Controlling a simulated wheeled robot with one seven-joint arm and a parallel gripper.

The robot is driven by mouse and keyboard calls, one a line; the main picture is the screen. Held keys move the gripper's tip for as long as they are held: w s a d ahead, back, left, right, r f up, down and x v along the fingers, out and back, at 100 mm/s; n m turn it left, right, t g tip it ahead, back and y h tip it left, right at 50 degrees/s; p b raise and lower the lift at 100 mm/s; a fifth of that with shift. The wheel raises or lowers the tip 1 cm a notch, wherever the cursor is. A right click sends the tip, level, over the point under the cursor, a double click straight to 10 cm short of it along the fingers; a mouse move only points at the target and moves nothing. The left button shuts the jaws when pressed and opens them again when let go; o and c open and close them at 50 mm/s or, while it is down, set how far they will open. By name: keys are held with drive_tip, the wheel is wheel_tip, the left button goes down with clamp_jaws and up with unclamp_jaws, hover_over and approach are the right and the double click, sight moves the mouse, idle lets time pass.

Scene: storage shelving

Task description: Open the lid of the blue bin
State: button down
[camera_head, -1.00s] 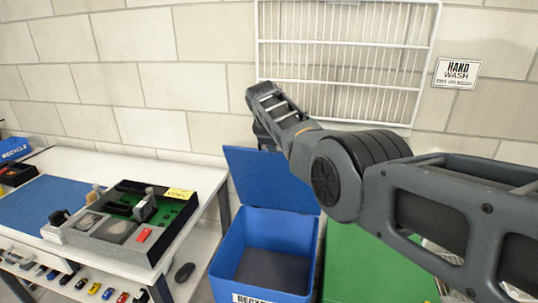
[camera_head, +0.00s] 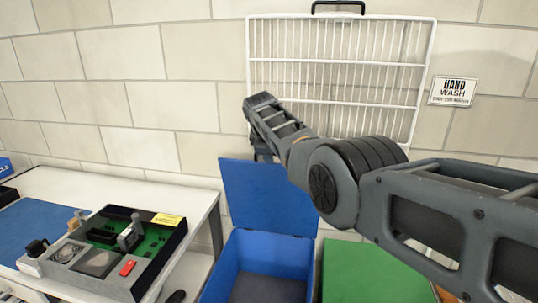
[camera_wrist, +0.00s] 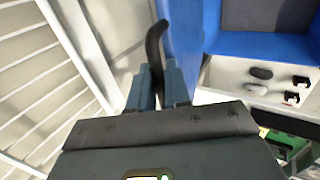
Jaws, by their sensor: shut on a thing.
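The blue bin (camera_head: 228,268) stands open on the floor near the lower middle of the head view, cut by the bottom edge. Its blue lid (camera_head: 262,200) is raised upright at the back of the bin, towards the wall. In the wrist view the lid (camera_wrist: 184,35) is edge-on, with the open bin (camera_wrist: 255,47) beyond it. My gripper (camera_wrist: 160,88) is shut on a black curved handle (camera_wrist: 155,45) at the lid's outer side. In the head view my arm reaches over the bin, and the lid's top edge and my wrist hide the fingertips.
A green bin (camera_head: 365,272) stands right of the blue one. A white table (camera_head: 120,188) with a grey tray (camera_head: 172,248) is at the left. A white wire rack (camera_head: 340,55) is on the wall behind, close to my wrist. A hand wash sign (camera_head: 453,91) is beside it.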

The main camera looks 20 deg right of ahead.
drive_tip(key=c, duration=1.3)
unclamp_jaws()
drive_tip(key=shift+f, duration=0.1)
drive_tip(key=shift+c, duration=0.2)
drive_tip(key=v, duration=0.8)
drive_tip(key=shift+p, duration=0.35)
drive_tip(key=shift+w, duration=0.1)
